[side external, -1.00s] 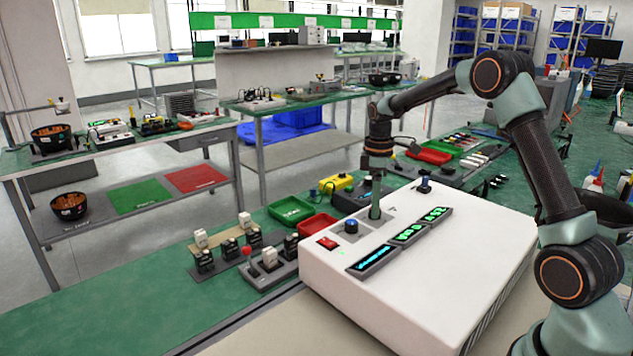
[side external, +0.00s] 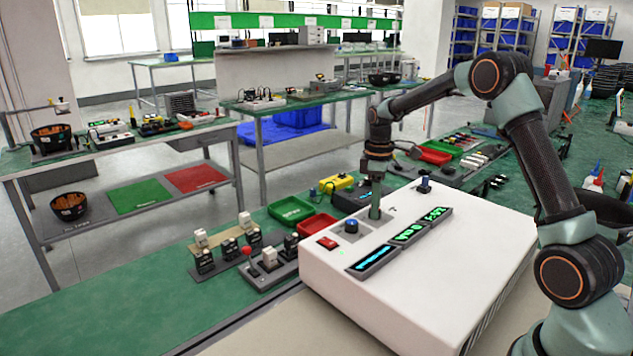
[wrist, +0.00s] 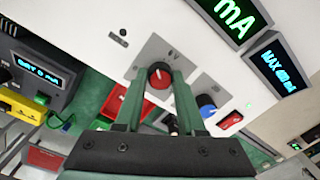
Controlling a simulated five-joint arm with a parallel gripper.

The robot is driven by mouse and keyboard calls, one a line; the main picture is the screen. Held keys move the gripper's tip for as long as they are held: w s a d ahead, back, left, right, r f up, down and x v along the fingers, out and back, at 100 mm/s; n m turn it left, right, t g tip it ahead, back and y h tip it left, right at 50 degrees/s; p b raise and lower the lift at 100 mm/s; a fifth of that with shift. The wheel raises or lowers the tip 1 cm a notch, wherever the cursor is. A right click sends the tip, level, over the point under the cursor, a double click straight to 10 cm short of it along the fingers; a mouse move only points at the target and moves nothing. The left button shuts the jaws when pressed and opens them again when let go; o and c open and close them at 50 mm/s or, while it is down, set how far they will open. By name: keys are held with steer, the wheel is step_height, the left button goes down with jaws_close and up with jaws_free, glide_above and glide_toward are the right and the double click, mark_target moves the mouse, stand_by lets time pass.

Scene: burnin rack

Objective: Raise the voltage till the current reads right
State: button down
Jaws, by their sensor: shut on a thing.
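The white power supply (side external: 440,265) stands on the bench with a sloping row of lit displays (side external: 408,235); the green digits in the side view are too small to read surely. In the wrist view a green display (wrist: 233,14) shows "mA", its number cut off, and a blue one (wrist: 280,68) shows a "MAX" line in mA. My gripper (side external: 375,212) points straight down at the panel. In the wrist view its green fingers are shut on the red knob (wrist: 159,74), labelled V. A blue knob (wrist: 207,105) sits beside it.
A red rocker switch (wrist: 231,121) is near the blue knob. A dark meter box (wrist: 38,68) reads "SET 0 mA", with a yellow block (wrist: 20,106) beside it. Red (side external: 316,226) and green (side external: 291,209) trays and small switch modules (side external: 250,250) stand left of the supply.

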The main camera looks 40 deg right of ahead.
steer(key=shift+d+r+m, duration=0.1)
steer(key=shift+m, duration=2.4)
steer(key=shift+d, duration=0.1)
steer(key=c, duration=0.5)
jaws_free()
step_height(320, 180, up, 12)
steer(key=shift+w+r, duration=0.1)
